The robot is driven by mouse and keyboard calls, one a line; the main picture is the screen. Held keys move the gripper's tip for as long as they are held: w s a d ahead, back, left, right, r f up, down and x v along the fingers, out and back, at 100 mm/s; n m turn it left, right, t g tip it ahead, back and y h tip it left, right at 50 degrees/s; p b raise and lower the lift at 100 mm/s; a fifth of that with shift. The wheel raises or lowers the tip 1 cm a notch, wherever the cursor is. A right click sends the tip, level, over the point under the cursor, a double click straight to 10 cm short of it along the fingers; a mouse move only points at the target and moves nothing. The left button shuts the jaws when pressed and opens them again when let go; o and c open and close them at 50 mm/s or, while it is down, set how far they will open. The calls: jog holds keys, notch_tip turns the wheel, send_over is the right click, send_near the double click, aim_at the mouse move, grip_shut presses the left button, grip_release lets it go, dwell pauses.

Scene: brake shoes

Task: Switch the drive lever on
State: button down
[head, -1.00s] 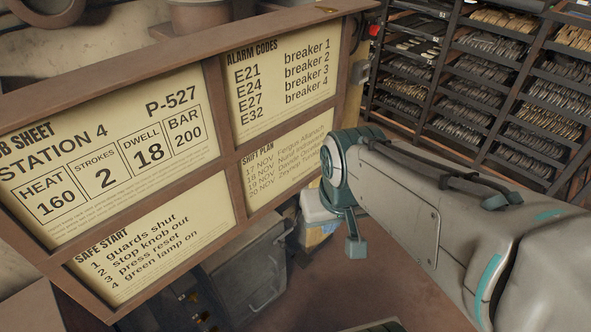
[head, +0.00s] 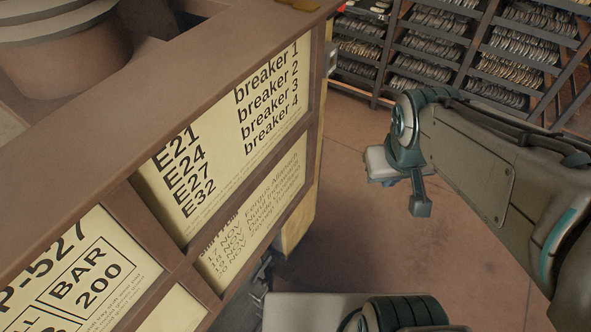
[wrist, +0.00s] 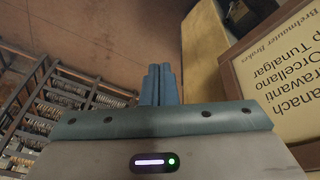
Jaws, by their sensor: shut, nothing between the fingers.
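No drive lever can be made out in either view. My gripper (wrist: 160,85) shows in the wrist view with its blue fingers together and nothing between them. It points over bare floor, beside the yellowish side panel of the machine. In the head view my arm reaches in from the right, and its fingertips cannot be made out there. A small grey box (head: 332,60) sits on the far edge of the brown machine frame (head: 190,85); what it is cannot be told.
The frame bears printed sheets, among them an alarm codes sheet (head: 245,135) and a shift plan sheet (head: 255,215). Racks full of brake shoes (head: 450,45) stand at the back. The reddish floor (head: 340,215) between frame and racks is clear.

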jog(key=w+f+n+t+b, duration=0.4)
jog(key=w+f+n+b, duration=0.6)
jog(key=w+f+n, duration=0.6)
jog(key=w+a+f+n+y+b, duration=0.3)
jog(key=a+f+n+b, duration=0.15)
jog(key=f+n, duration=0.3)
jog(key=s+a+f+n+g+y+b, duration=0.35)
jog(key=a+f+n, duration=0.2)
jog(key=f, duration=0.25)
jog(key=s+a+f+n+g+y+b, duration=0.25)
jog(key=s+a+f+n, duration=0.2)
jog(key=f+n, duration=0.35)
jog(key=w+b+x, duration=0.3)
jog(key=b+x, duration=0.1)
jog(key=x, duration=0.9)
jog(key=shift+m+b, duration=0.3)
jog(key=shift+b, duration=0.1)
jog(key=shift+w+r, duration=0.1)
